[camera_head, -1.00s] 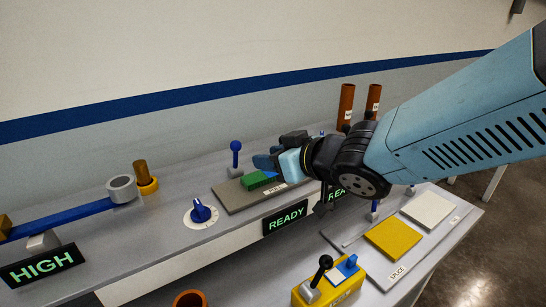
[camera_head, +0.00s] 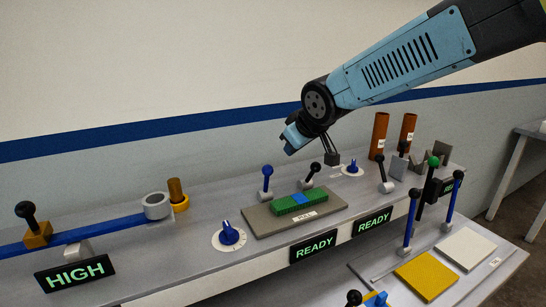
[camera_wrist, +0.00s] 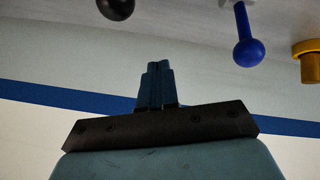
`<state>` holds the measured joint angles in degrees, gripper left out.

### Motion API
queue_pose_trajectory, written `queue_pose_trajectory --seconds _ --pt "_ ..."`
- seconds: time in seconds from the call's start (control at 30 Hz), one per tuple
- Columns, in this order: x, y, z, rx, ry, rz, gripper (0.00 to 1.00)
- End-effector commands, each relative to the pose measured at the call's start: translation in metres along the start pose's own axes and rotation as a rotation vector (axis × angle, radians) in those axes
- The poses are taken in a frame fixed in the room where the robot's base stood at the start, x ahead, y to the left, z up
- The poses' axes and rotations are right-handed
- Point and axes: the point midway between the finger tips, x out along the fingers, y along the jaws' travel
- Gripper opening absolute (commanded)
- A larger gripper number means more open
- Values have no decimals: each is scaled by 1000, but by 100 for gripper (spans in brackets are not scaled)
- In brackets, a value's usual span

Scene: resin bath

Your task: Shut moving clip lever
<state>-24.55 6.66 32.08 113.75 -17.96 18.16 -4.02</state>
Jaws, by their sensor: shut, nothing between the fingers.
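A blue-knobbed lever (camera_head: 267,181) and a black-knobbed lever (camera_head: 309,177) stand behind a green block (camera_head: 299,204) with a blue middle, on a grey plate (camera_head: 262,222). Both levers look roughly upright, the black one leaning right. I cannot tell which lever is the moving clip's. My gripper (camera_head: 288,148) is shut and empty, raised above and behind this plate, touching nothing visible. In the wrist view my gripper (camera_wrist: 157,68) shows its fingers together. A black knob (camera_wrist: 116,8) and a blue knob (camera_wrist: 249,52) are above it in that picture, apart from it.
A blue dial (camera_head: 229,235) is left of the plate. Brown tubes (camera_head: 380,133) stand behind. At right are blue-posted levers (camera_head: 411,218), a yellow pad (camera_head: 427,277) and a white pad (camera_head: 466,249).

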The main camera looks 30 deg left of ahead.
Motion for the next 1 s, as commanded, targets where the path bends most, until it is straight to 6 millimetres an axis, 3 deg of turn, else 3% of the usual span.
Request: queue_pose_trajectory --seconds 0.2,0.4,0.8,1.0 --pt "25 15 -27 -88 -194 -144 0" --pt "33 20 -47 -193 -325 -363 0" --pt "15 37 -78 -455 -356 -936 0" --pt "3 49 -82 -541 -310 -1105 0"
